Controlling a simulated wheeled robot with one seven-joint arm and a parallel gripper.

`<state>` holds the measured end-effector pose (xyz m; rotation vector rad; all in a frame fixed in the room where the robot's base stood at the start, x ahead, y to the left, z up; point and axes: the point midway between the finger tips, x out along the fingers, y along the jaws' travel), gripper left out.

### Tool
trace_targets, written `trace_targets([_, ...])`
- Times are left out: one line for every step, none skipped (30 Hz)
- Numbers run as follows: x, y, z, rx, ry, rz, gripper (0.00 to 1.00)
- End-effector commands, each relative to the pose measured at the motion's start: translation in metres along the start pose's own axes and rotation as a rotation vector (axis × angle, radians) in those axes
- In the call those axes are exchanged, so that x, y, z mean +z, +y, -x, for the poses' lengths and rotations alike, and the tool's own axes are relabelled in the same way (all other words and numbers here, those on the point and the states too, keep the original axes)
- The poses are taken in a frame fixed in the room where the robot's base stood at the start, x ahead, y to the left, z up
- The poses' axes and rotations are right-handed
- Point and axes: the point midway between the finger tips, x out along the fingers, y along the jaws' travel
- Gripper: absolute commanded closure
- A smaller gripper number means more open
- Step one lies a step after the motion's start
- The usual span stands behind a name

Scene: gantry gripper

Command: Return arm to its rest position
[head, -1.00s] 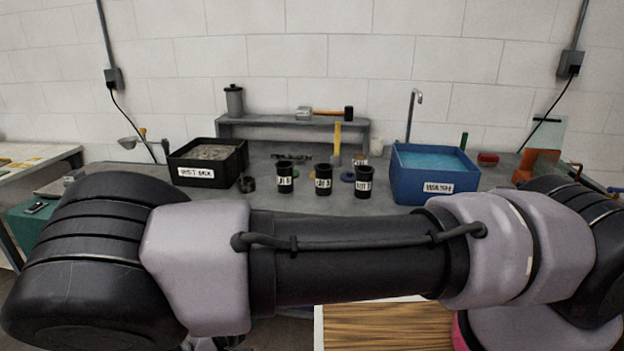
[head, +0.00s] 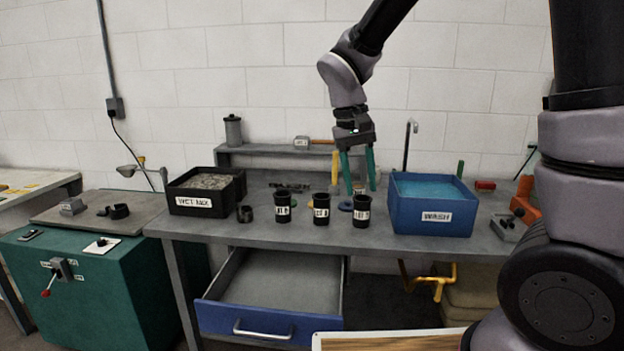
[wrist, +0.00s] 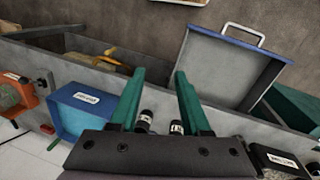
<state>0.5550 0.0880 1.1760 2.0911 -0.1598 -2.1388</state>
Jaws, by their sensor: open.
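My gripper (head: 358,170) hangs above the back of the grey workbench, its two green fingers pointing down and spread apart with nothing between them. In the head view it is behind and above the black cups, near the back shelf. My arm rises at the right edge of the head view and comes back down from the top. In the wrist view the green fingers of my gripper (wrist: 158,85) are apart, with black cups (wrist: 146,122) partly hidden beyond the gripper body.
Three labelled black cups (head: 321,208) stand mid-bench between the black wet mix bin (head: 203,202) and the blue wash bin (head: 432,217). A blue-fronted drawer (head: 268,320) is pulled open below. A grey shelf (head: 270,149) stands behind. A green cabinet (head: 100,290) is at left.

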Motion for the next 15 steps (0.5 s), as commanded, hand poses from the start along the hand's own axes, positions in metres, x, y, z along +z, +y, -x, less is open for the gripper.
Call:
trace_targets([0.002, 0.020, 0.015, -0.059, 0.023, -0.042, 0.53])
trace_targets([0.004, 0.029, 0.022, -0.091, 0.037, -0.062, 0.53])
trace_targets([0.008, 0.041, 0.031, -0.133, 0.057, -0.087, 0.53])
trace_targets([0.010, 0.050, 0.038, -0.162, 0.075, -0.107, 0.53])
trace_targets([0.013, 0.059, 0.044, -0.191, 0.093, -0.126, 0.53])
trace_targets([0.018, 0.071, 0.053, -0.227, 0.121, -0.152, 0.53])
trace_targets([0.022, 0.079, 0.059, -0.252, 0.143, -0.170, 0.53])
trace_targets([0.025, 0.087, 0.065, -0.276, 0.167, -0.189, 0.53])
trace_targets([0.031, 0.098, 0.072, -0.307, 0.199, -0.215, 0.53])
trace_targets([0.036, 0.106, 0.078, -0.328, 0.225, -0.234, 0.53])
trace_targets([0.041, 0.113, 0.082, -0.347, 0.253, -0.251, 0.53])
trace_targets([0.047, 0.122, 0.089, -0.371, 0.291, -0.277, 0.53])
trace_targets([0.052, 0.129, 0.093, -0.387, 0.319, -0.294, 0.53])
trace_targets([0.057, 0.135, 0.098, -0.400, 0.348, -0.311, 0.53])
trace_targets([0.064, 0.142, 0.102, -0.415, 0.385, -0.331, 0.53])
